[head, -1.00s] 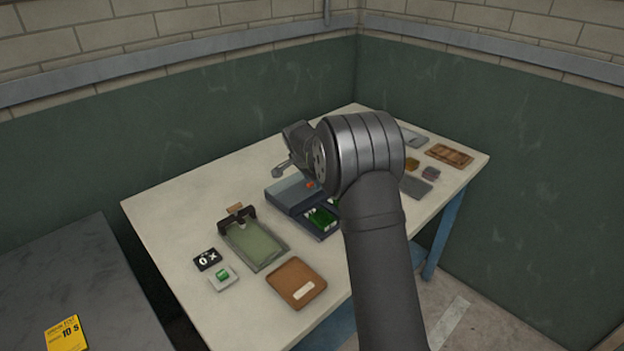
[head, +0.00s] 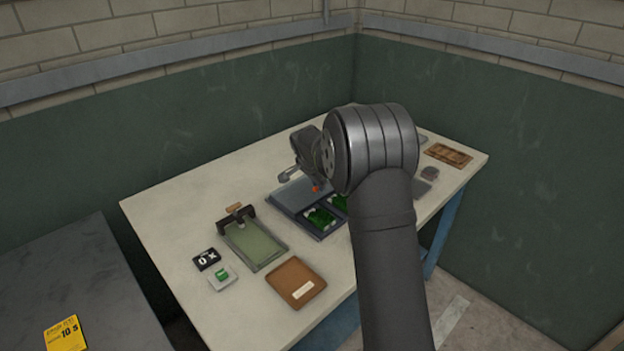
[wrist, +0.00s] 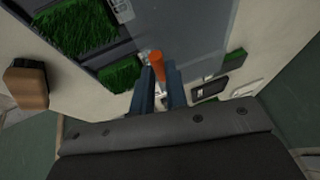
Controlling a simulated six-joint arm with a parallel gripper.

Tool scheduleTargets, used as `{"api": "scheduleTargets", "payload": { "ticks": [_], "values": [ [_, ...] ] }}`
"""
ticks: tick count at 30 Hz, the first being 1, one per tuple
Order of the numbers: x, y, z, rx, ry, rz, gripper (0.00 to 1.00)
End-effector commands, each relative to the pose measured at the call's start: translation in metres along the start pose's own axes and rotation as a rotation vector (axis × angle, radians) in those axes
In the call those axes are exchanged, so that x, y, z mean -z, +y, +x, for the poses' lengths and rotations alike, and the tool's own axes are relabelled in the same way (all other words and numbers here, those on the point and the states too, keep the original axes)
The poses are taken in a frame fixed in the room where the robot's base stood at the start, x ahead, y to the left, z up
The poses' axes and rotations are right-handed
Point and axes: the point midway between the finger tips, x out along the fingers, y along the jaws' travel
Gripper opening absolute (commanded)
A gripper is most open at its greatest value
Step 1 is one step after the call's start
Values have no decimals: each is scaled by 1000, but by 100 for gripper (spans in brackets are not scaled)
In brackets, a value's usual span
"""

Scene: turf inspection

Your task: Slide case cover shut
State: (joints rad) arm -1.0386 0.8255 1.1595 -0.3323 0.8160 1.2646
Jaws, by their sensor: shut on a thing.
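The case (head: 292,218) is a dark blue-grey tray on the table, with green turf pieces in its near compartments. Its flat grey-blue cover (head: 301,190) lies over the far part and leaves the near turf uncovered. The cover also shows in the wrist view (wrist: 190,30), beside the open turf compartments. An orange knob (wrist: 157,64) stands on the cover and shows small in the head view (head: 316,189). My gripper (wrist: 160,73) is shut on this knob, with one blue finger on each side. My arm hides the right end of the case in the head view.
A green pad in a clamp frame (head: 253,246), a brown tray (head: 296,283), a black label block (head: 207,260) and a small green-topped block (head: 222,277) lie left and in front. A brown slatted tray (head: 449,155) lies at the right. The table's back left is clear.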

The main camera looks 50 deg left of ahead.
Motion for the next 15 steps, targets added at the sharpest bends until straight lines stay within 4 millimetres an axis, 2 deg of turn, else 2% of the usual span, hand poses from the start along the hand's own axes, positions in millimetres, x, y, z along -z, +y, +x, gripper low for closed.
{"api": "scheduleTargets", "payload": {
  "ticks": [1,9,15],
  "values": [
    [2,12,-3,-2,0,2,0],
    [6,70,-14,-2,1,2,0],
    [8,96,-18,-2,1,0,0]
  ]
}}
